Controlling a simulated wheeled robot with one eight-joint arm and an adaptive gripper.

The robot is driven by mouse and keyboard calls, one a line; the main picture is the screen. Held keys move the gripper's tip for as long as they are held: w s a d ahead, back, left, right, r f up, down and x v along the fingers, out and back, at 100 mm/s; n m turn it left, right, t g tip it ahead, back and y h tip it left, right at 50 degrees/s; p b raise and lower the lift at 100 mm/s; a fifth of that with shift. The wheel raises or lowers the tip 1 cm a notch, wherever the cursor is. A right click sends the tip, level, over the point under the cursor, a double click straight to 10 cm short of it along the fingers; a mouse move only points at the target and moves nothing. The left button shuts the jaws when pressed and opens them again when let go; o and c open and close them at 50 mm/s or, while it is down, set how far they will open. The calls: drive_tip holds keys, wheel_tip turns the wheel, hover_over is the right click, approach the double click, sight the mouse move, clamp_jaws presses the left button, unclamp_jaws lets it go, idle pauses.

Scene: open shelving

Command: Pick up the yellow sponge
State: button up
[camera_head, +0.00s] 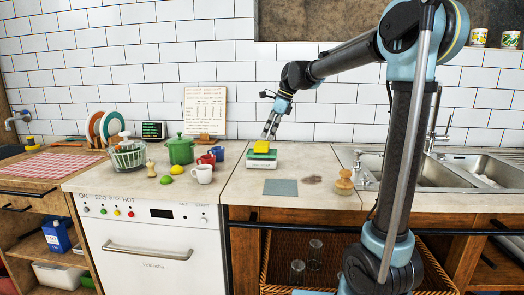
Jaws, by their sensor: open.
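A yellow sponge (261,147) lies on top of a green-and-white kitchen scale (262,158) on the pale countertop, left of the sink. My gripper (270,132) is open and hangs just above the sponge, pointing down, with its fingers at or just behind the sponge's top. I cannot tell whether the fingers touch it.
Left of the scale stand a green pot (180,151), a white mug (203,174), a red mug (207,160) and a lime (167,180). The sink (440,172) is further right.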

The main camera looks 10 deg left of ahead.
sight(262, 143)
drive_tip(key=shift+a+x, duration=0.1)
drive_tip(key=shift+x, duration=1.3)
drive_tip(key=shift+a+x, duration=0.15)
drive_tip(key=shift+x, duration=1.3)
drive_tip(key=shift+r, duration=0.1)
drive_tip(key=c, duration=0.9)
wheel_tip(262, 143, up, 10)
drive_tip(key=shift+r, duration=0.1)
drive_tip(key=shift+c, duration=0.6)
